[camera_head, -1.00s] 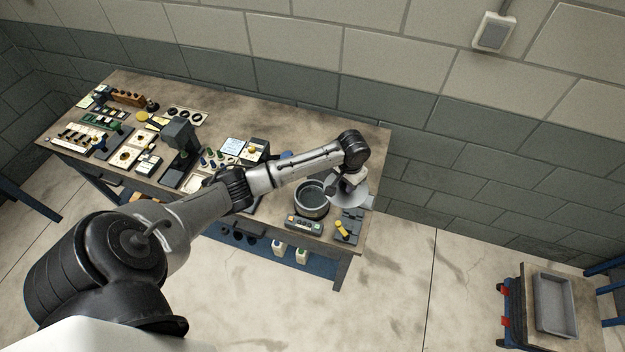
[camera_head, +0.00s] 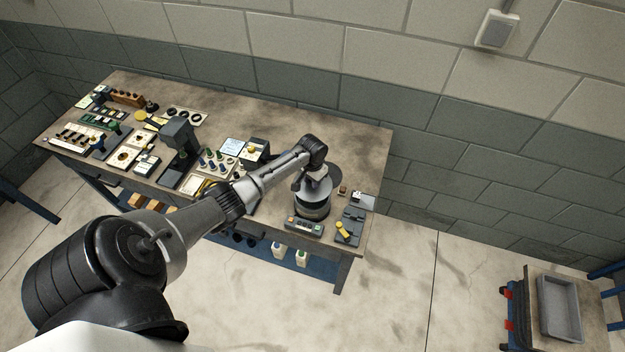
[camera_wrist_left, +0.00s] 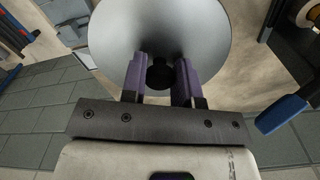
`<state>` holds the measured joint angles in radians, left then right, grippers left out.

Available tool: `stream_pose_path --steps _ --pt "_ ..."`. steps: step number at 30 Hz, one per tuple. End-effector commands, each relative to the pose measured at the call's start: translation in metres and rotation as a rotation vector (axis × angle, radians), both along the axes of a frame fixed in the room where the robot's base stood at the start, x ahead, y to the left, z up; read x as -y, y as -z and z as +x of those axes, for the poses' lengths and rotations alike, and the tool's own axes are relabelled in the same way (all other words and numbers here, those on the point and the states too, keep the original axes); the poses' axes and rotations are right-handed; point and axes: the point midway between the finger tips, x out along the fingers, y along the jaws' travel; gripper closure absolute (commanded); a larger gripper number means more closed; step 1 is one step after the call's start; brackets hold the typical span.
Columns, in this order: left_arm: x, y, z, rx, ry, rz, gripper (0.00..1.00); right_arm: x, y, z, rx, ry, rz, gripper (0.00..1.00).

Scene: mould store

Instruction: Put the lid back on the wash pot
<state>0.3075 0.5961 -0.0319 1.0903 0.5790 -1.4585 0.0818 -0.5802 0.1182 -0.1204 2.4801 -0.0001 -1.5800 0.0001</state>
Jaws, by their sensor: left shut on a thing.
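The wash pot (camera_head: 312,211) is a dark round pot near the right end of the bench. The lid (camera_head: 322,184) is a grey round disc over the pot in the head view, hiding most of its opening. Whether it touches the rim or hovers above it I cannot tell. My left gripper (camera_wrist_left: 159,76) is shut on the lid's black knob (camera_wrist_left: 158,73). The lid (camera_wrist_left: 160,30) fills the top middle of the left wrist view and hides the pot there. My right gripper is not in view.
A control box (camera_head: 304,226) with coloured buttons sits in front of the pot. A dark fixture with a yellow handle (camera_head: 345,229) is to its right. Tools and trays crowd the bench's left half. The back right of the bench top (camera_head: 362,155) is clear.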

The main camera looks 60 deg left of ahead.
Motion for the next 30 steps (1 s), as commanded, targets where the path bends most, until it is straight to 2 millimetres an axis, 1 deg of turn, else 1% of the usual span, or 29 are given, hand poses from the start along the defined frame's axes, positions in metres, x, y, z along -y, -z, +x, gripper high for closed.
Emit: stream_pose_path --steps 1,12,21,30 --pt "0.000 0.007 0.000 0.001 0.000 0.000 0.98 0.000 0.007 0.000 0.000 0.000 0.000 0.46" --pt "0.000 0.035 0.000 0.000 0.000 0.001 0.98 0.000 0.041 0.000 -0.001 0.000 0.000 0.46" --pt "0.000 0.051 0.000 -0.001 -0.001 0.000 0.98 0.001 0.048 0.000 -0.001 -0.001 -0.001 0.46" --pt "0.000 0.052 0.000 0.000 0.000 0.000 0.98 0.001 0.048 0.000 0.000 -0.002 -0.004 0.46"
